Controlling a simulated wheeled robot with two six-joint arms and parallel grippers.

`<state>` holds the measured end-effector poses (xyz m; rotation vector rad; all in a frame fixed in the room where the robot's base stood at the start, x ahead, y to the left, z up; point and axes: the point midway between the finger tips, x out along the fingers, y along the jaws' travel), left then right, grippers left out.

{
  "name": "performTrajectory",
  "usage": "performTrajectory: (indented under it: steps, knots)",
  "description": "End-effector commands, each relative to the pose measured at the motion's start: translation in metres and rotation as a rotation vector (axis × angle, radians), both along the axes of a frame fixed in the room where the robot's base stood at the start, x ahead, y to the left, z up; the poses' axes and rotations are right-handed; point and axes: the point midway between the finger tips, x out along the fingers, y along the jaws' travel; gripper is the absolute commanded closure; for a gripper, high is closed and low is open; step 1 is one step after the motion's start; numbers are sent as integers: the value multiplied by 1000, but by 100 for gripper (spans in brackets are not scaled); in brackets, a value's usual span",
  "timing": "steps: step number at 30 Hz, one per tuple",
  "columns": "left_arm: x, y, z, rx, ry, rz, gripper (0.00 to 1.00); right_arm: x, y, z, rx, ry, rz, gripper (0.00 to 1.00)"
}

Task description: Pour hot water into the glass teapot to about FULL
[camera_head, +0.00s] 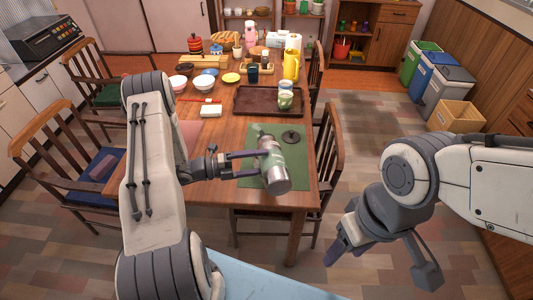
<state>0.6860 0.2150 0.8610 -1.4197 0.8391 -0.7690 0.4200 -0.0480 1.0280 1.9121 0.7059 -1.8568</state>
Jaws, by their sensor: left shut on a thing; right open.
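My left gripper (250,164) is shut on a grey metallic flask (274,170) above the green placemat (297,172) on the wooden table. The flask is tilted, its shiny end toward me and its other end pointing away. A dark round lid-like piece (291,137) shows on the mat just right of the flask's far end. I cannot make out the glass teapot clearly; the flask covers part of the mat, and any water is too small to see. My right gripper (381,270) is open and empty, right of the table and in front of it.
A yellow jug (290,65), bowls (178,83) and other tableware stand farther back. Chairs (326,165) flank the table. Bins (440,87) and a cardboard box (456,115) stand right.

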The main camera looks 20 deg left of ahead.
Motion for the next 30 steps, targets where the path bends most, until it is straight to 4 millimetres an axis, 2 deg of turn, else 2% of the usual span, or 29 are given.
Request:
performTrajectory:
  steps: [3, 4, 6, 7, 8, 12, 17, 21, 23, 30]
  knots:
    - [0, 0, -2, 0, -6, 0, 100, 0, 0, -2, 0, 0, 0, 43]
    - [-1, -1, -9, 14, -30, -1, 100, 0, 0, -11, 1, -1, 0, 43]
    - [-4, -3, -31, 84, -149, -2, 100, 0, 0, -40, 1, -1, 0, 43]
    - [-7, -4, -28, 114, -198, -3, 100, 0, 0, -41, -1, 1, 0, 43]
    - [-11, -6, -20, 137, -239, -4, 100, -1, -1, -37, -1, 2, 0, 43]
    - [-15, -9, -15, 173, -301, -5, 100, 0, 0, -35, 0, 0, 0, 43]
    - [-15, -9, -21, 194, -336, -6, 100, 0, 0, -40, 0, 0, 0, 43]
    - [-14, -9, -33, 246, -426, -7, 100, 0, 0, -52, 0, 0, 0, 43]
    - [-13, -8, -24, 278, -485, -8, 100, 0, 0, -45, 0, 0, 0, 43]
    - [-8, -6, -9, 427, -746, -10, 100, 0, 0, -41, 0, 0, 0, 43]
